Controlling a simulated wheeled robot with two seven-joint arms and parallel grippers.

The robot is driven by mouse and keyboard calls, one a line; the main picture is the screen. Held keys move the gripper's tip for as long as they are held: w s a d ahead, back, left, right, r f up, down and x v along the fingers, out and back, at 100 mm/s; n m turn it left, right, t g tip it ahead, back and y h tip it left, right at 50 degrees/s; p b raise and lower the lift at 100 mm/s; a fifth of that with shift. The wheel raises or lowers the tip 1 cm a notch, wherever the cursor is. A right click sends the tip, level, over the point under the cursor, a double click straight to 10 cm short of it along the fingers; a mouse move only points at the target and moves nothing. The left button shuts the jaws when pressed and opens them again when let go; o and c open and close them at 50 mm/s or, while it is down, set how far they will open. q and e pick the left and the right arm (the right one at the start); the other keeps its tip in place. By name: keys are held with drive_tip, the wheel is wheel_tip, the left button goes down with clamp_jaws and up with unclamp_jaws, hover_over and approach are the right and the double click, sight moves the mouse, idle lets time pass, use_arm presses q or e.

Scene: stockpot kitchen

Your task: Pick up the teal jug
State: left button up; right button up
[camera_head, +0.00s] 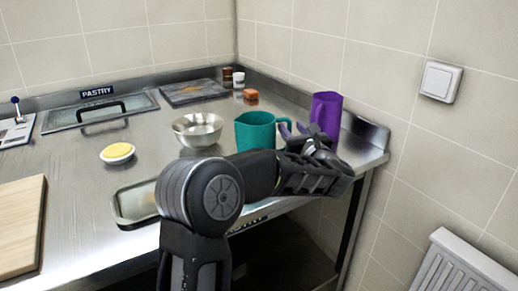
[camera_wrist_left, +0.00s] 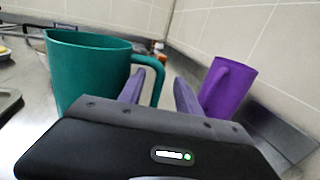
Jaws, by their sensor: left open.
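The teal jug (camera_head: 255,131) stands upright on the steel counter, with its handle on the right side. My left gripper (camera_head: 293,129) is just right of the jug, at its handle, with the arm passing in front of the counter. In the left wrist view the teal jug (camera_wrist_left: 88,70) is at the left, and its handle reaches toward the purple-grey fingers (camera_wrist_left: 160,86). The fingers are apart, with the handle close to the left finger; I cannot tell whether they touch. My right gripper is not in view.
A purple jug (camera_head: 327,112) stands just right of the gripper, also in the left wrist view (camera_wrist_left: 228,90). A metal bowl (camera_head: 197,130) is left of the teal jug. A shallow tray (camera_head: 135,204) lies near the front edge. The wall (camera_head: 400,60) closes off the right.

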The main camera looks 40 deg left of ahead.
use_arm(q)
drive_tip(key=shift+p+x, duration=0.65)
drive_tip(key=shift+x, duration=1.95)
drive_tip(key=shift+s, duration=0.1)
clamp_jaws()
drive_tip(key=shift+r, duration=0.15)
